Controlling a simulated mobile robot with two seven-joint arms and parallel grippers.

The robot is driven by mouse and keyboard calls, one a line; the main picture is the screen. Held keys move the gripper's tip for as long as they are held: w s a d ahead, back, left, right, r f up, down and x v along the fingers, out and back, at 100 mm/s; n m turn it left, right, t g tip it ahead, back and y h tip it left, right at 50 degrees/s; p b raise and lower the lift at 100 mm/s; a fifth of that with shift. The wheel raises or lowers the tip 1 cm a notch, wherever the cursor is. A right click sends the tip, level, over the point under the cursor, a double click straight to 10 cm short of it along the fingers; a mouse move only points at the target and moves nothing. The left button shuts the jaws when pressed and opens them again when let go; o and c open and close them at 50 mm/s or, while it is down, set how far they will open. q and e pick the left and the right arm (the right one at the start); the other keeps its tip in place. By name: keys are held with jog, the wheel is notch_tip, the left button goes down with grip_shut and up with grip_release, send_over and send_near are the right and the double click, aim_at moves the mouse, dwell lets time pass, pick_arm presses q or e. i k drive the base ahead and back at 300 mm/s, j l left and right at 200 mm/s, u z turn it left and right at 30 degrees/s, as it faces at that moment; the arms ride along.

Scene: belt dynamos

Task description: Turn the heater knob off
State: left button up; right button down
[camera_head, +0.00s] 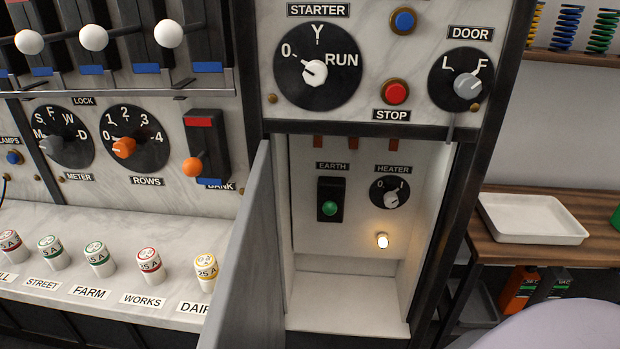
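The heater knob (391,199) is a small grey knob on a round black dial, under the HEATER label (392,169) inside an open recess in the panel. The dial is marked 0 at upper left and I at upper right. The knob's pointer seems to lean up and right towards I, but it is small. A lamp (382,240) below the dial glows warm white. Neither of my grippers is in view.
The recess's grey door (250,260) stands open on its left side. A green EARTH control (329,208) sits left of the heater dial. STARTER knob (315,73) and DOOR knob (467,84) are above. A white tray (530,218) lies on a wooden shelf to the right.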

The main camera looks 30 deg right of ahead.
aim_at(390, 200)
jog(key=k+l+z, duration=0.3)
jog(key=l, duration=0.15)
jog(key=l+z, duration=0.25)
jog(key=l, duration=0.2)
jog(key=k+l+z, duration=0.1)
jog(key=l+z, duration=0.2)
jog(key=l, duration=0.2)
